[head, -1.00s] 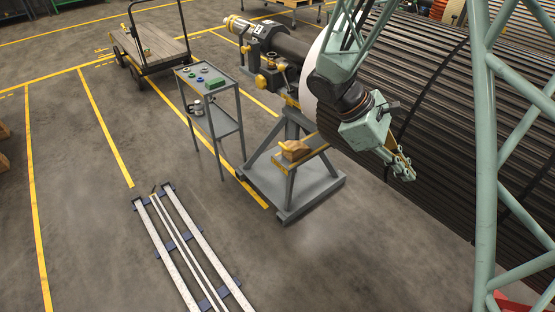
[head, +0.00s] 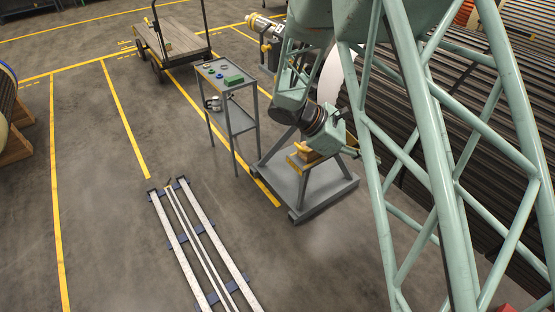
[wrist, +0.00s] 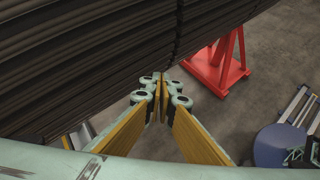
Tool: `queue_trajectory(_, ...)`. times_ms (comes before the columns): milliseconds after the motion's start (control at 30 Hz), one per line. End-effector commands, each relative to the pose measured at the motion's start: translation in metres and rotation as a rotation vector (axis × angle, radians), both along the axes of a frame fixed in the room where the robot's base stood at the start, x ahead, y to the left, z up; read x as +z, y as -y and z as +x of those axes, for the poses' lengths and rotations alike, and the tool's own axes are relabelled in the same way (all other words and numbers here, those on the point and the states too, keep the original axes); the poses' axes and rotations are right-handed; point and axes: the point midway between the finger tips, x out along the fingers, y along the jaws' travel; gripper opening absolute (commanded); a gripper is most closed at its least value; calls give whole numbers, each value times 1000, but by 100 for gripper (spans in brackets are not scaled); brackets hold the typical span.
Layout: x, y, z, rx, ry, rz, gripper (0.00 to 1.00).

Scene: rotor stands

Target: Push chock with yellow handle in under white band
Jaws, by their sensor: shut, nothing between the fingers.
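A wood-coloured chock with a yellow handle (head: 302,156) rests on the yellow-edged shelf of the grey stand (head: 312,200) in the head view, partly covered by my arm. The large dark ribbed rotor (wrist: 90,50) fills the top of the wrist view. A white ring (head: 331,82) shows at the rotor's near end, mostly behind my arm; I cannot tell whether it is the white band. My gripper (wrist: 162,82) is shut and empty, its yellow-padded fingers together below the rotor's side. In the head view its fingertips are hidden. The chock is not in the wrist view.
A tool trolley (head: 228,100) stands left of the grey stand, with a flatbed cart (head: 172,42) behind it. White rails (head: 205,245) lie on the floor. A red stand (wrist: 218,65) and a blue round object (wrist: 283,146) are at right in the wrist view. Open floor lies between.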

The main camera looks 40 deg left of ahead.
Motion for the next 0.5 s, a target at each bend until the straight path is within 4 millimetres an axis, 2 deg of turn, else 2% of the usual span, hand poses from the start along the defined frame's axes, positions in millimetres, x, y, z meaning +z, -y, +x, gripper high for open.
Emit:
queue_trajectory(267, -24, -58, 2, 121, 15, -51, 0)
queue_trajectory(500, -50, -119, -3, 246, 36, -104, 0)
